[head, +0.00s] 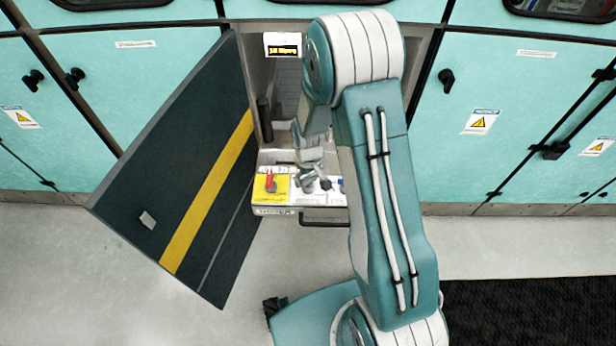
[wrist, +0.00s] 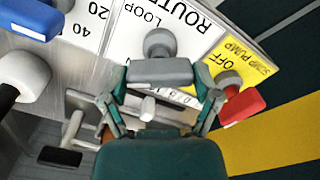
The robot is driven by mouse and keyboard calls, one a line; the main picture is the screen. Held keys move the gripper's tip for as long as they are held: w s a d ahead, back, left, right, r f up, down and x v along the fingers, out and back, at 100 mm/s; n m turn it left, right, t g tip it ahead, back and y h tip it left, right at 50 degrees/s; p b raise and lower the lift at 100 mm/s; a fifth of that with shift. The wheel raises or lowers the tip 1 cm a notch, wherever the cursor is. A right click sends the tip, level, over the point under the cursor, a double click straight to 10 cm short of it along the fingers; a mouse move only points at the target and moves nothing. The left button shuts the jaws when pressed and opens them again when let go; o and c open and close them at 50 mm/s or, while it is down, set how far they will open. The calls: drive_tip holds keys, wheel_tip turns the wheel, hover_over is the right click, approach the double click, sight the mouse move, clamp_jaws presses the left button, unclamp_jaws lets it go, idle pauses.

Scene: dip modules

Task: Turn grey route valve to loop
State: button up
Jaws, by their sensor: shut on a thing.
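The grey route valve (wrist: 160,72) is on the white plate marked ROUTE in the wrist view. Its round hub is above and its bar handle lies across the picture. The word LOOP is printed at the hub's upper left; another label below the handle is partly hidden. My gripper (wrist: 163,85) has one finger at each end of the grey handle and is shut on it. In the head view my gripper (head: 309,166) is at the panel, where the grey valve (head: 308,184) shows only small and partly covered.
A red sump pump valve (wrist: 242,105) on a yellow plate is close at right. A blue-handled valve (wrist: 22,75) is at left. The open dark door (head: 185,170) with a yellow stripe stands left of the bay. A lit display (head: 283,48) hangs above.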

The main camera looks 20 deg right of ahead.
sight(307, 177)
drive_tip(key=m, duration=0.6)
drive_tip(key=shift+s+f, duration=0.1)
drive_tip(key=shift+s, duration=0.05)
drive_tip(key=shift+m, duration=0.4)
drive_tip(key=o, duration=1)
drive_tip(key=shift+c, duration=0.2)
wheel_tip(307, 177, up, 12)
drive_tip(key=shift+a, duration=0.1)
